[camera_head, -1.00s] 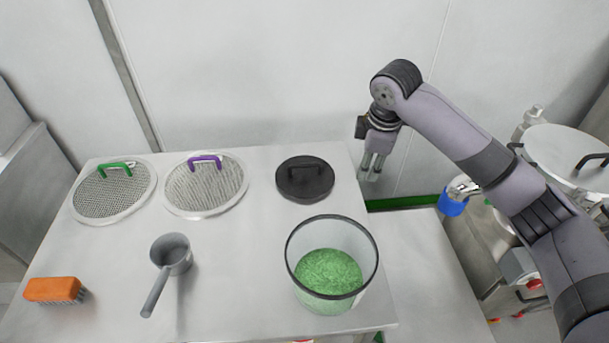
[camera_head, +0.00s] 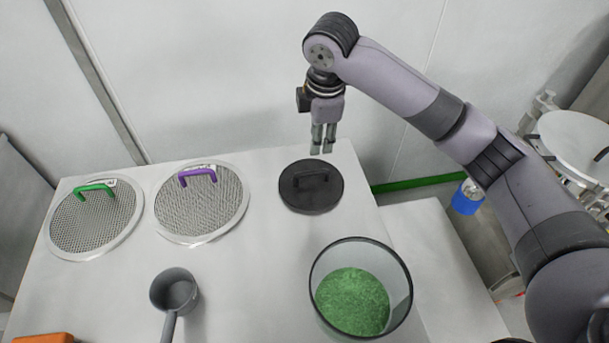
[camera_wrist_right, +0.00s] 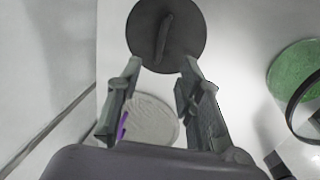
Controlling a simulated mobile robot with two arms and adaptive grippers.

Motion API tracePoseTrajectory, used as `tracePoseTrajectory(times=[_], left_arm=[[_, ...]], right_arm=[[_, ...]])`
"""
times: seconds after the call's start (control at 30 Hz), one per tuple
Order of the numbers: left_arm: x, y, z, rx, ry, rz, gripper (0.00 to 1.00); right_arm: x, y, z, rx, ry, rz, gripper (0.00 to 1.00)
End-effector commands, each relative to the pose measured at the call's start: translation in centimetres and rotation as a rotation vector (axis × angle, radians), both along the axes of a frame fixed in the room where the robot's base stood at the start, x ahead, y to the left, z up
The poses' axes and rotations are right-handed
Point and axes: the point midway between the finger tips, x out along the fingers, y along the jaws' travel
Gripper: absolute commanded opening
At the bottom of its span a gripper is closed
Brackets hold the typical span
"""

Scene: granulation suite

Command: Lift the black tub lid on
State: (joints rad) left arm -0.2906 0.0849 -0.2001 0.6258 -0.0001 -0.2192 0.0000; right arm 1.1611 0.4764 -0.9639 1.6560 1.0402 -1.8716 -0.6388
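The black tub lid (camera_head: 311,198) lies flat on the table with its bar handle on top. It also shows in the right wrist view (camera_wrist_right: 185,38), beyond my fingertips. The clear tub (camera_head: 398,262) with green granules stands uncovered in front and to the right of the lid. My right gripper (camera_head: 322,150) points down above the far side of the lid, apart from it. In the right wrist view its fingers (camera_wrist_right: 162,75) are spread with nothing between them. My left gripper is in neither view.
Two round mesh sieves, one with a green handle (camera_head: 97,188) and one with a purple handle (camera_head: 198,178), lie left of the lid. A grey scoop (camera_head: 175,292) and an orange brush (camera_head: 45,338) lie nearer. The wall stands close behind the table (camera_head: 250,290).

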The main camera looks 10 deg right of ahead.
Motion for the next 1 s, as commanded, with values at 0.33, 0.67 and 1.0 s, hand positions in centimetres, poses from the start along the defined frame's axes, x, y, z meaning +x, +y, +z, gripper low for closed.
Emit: tracePoseTrajectory(times=[0.33, 0.67, 1.0], left_arm=[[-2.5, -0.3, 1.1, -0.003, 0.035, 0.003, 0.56], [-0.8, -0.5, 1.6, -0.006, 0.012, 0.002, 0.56], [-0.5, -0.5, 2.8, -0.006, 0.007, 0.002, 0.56]], right_arm=[[1.4, -0.1, -7.4, -0.001, 0.005, -0.004, 0.34], [2.1, 0.0, -10.6, -0.001, 0.002, -0.002, 0.34], [3.1, 0.7, -14.9, -0.002, 0.002, -0.002, 0.34]])
